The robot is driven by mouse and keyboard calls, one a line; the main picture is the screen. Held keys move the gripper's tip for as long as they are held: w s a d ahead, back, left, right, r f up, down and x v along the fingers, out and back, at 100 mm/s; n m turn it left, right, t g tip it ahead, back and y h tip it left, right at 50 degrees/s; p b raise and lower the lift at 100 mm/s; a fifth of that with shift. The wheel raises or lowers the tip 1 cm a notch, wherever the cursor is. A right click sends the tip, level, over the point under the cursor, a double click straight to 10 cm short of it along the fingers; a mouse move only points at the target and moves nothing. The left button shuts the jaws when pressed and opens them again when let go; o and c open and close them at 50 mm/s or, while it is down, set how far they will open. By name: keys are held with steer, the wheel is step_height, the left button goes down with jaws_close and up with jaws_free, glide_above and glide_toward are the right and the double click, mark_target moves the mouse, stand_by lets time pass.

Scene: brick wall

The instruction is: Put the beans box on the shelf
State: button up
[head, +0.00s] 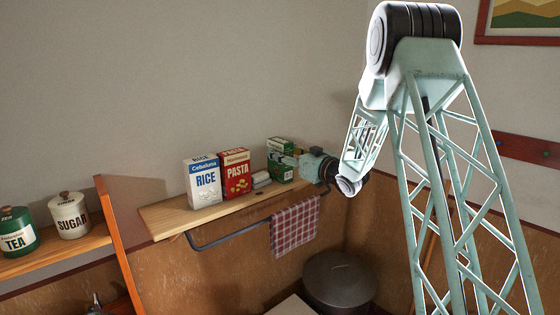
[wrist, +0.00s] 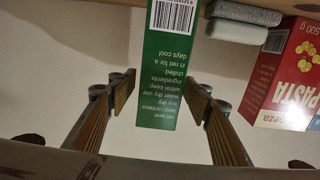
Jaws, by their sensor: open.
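A green box (head: 280,172), which I take to be the beans box, stands at the right end of the wooden shelf (head: 165,218). Its front label is too small to read in the head view. In the wrist view, which is upside down, its green side panel with white print (wrist: 165,80) lies between my two fingers. My gripper (head: 286,158) reaches in from the right, with a finger across the box. The fingers (wrist: 160,86) are spread, with a visible gap on each side of the box. The box's base is outside the wrist view.
A rice box (head: 204,184), a red pasta box (head: 236,174) and small grey items (head: 261,180) stand left of the green box. A checked cloth (head: 295,226) hangs from the rail below. The shelf's left end is bare. Tea (head: 17,232) and sugar (head: 69,216) canisters stand farther left.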

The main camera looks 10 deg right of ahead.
mark_target(281, 141)
steer(key=shift+w+a, duration=0.15)
steer(key=shift+w, duration=0.25)
steer(key=shift+c, duration=0.5)
steer(key=c, duration=1.2)
steer(key=shift+r, duration=0.15)
steer(key=shift+r, duration=1.75)
steer(key=shift+s+f, duration=0.1)
steer(key=shift+s, duration=0.25)
steer(key=s+d+r+b, duration=0.1)
steer(key=s+d, duration=0.1)
steer(key=s, duration=1.3)
steer(key=shift+d+r+b, duration=0.15)
steer(key=shift+r+b, duration=0.05)
steer(key=shift+b, duration=0.15)
